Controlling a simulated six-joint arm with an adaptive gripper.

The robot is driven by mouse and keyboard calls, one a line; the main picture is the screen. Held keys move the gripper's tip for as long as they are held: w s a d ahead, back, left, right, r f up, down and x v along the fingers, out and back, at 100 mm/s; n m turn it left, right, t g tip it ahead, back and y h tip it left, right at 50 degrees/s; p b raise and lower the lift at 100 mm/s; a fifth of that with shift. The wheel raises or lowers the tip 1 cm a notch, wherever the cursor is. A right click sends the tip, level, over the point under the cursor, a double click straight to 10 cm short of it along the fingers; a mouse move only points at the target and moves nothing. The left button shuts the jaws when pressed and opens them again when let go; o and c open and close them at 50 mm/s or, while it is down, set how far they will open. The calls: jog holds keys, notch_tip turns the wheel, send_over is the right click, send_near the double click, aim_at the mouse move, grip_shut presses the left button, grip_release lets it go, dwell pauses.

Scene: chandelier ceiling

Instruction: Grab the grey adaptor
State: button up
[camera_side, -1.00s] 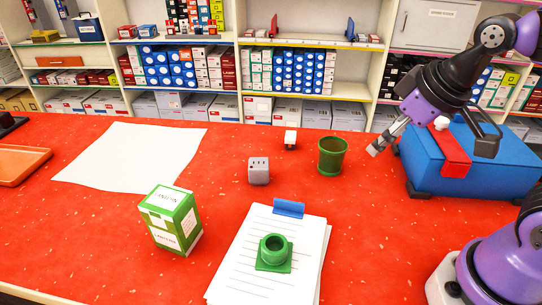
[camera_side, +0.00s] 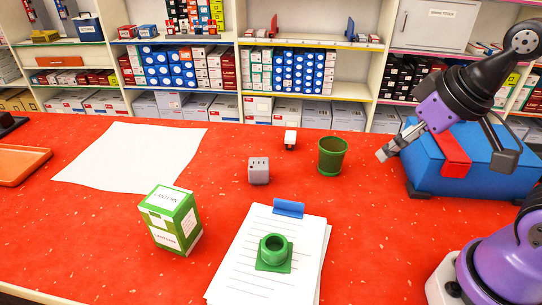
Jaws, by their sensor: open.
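The grey adaptor (camera_side: 258,171) is a small cube with dark socket holes on top. It stands on the red table, left of the green cup. My gripper (camera_side: 382,155) is at the right, in front of the blue toolbox and above the table. It points down and to the left, and it is open and empty. It is well apart from the adaptor, with the green cup (camera_side: 331,157) between them in the picture.
A white-topped small item (camera_side: 290,139) stands behind the adaptor. A green-and-white box (camera_side: 171,220) and a clipboard (camera_side: 250,285) bearing a green fitting (camera_side: 274,252) are in front. The blue toolbox (camera_side: 440,172) is at right. White paper (camera_side: 120,160) and an orange tray (camera_side: 22,164) lie left.

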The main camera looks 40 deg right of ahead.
jog(key=shift+o, duration=0.4)
jog(key=o, duration=0.4)
jog(key=n+g+y, duration=0.3)
jog(key=n+y, duration=0.1)
jog(key=n, duration=0.7)
send_over(259, 162)
jog(key=s+d, duration=0.1)
jog(key=f, duration=0.9)
jog(key=shift+s+d+f, duration=0.15)
jog(key=shift+s+f, duration=0.05)
jog(key=shift+f, duration=0.2)
jog(key=shift+d+x, duration=0.15)
jog(key=shift+x, duration=1.35)
jog(key=shift+d+x, duration=0.1)
jog(key=shift+x, duration=1.35)
